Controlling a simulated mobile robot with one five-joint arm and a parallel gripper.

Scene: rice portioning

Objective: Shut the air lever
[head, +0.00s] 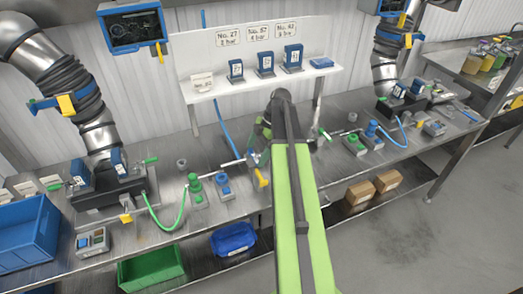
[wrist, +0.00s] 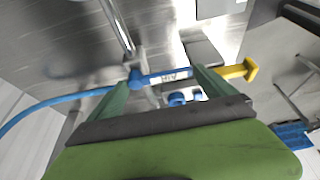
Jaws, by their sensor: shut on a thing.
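The air lever shows in the wrist view as a blue bar with a white AIR label (wrist: 170,77) and a yellow end (wrist: 240,71). The bar runs left to right, crosswise to a metal pipe (wrist: 121,30) that comes in from the top. My gripper (wrist: 163,80) has its green fingers around the lever, one on each side of the label, and is shut on it. The yellow end sticks out past the right finger. In the head view the yellow end (head: 261,178) shows just left of my arm, which hides part of the lever and gripper.
A blue hose (wrist: 45,103) leads left from the valve. Green-topped (head: 195,183) and blue-topped (head: 224,183) buttons stand left on the steel bench. A shelf (head: 205,91) with blue boxes is behind. Green (head: 152,270) and blue (head: 235,240) bins sit below.

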